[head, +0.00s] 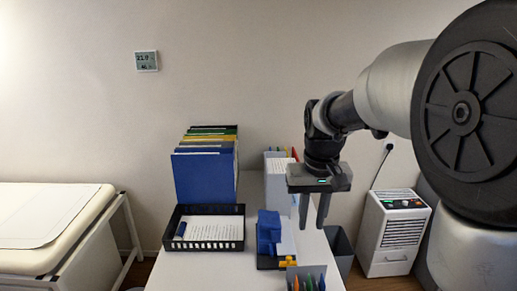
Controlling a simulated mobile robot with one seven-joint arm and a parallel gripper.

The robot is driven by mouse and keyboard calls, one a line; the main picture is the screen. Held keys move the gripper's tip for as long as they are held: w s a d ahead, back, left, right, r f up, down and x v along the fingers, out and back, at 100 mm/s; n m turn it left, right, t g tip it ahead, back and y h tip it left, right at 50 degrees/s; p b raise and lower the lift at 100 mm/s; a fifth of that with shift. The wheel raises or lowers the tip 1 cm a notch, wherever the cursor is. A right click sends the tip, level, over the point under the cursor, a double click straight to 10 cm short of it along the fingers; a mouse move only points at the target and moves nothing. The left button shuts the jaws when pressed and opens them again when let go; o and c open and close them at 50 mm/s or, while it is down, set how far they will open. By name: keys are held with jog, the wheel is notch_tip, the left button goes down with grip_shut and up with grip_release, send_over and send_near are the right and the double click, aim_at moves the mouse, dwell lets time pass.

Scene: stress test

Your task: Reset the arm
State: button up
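My gripper (315,212) hangs from my arm on the right side of the head view, pointing down. Its two dark fingers are apart, with nothing visible between them. It is above the right part of a white table (215,270). Whether the fingertips touch anything below cannot be told, but they appear clear of the table.
On the table are blue folders (203,178), a black tray (212,245) with paper, a blue device (268,230), a grey file holder (278,185) and a pen holder (305,272). A padded bed (50,215) stands left; a white appliance (396,230) and grey bin (340,250) stand right.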

jog(key=s+r+t+p, duration=0.2)
jog(key=s+r, duration=0.2)
jog(key=s, duration=0.6)
jog(key=s+r+t+p, duration=0.1)
jog(key=s+r+p, duration=0.2)
jog(key=s, duration=0.7)
notch_tip(320, 180, up, 2)
jog(key=shift+r+t, duration=0.2)
jog(key=shift+t, duration=0.2)
jog(key=shift+s+d, duration=0.1)
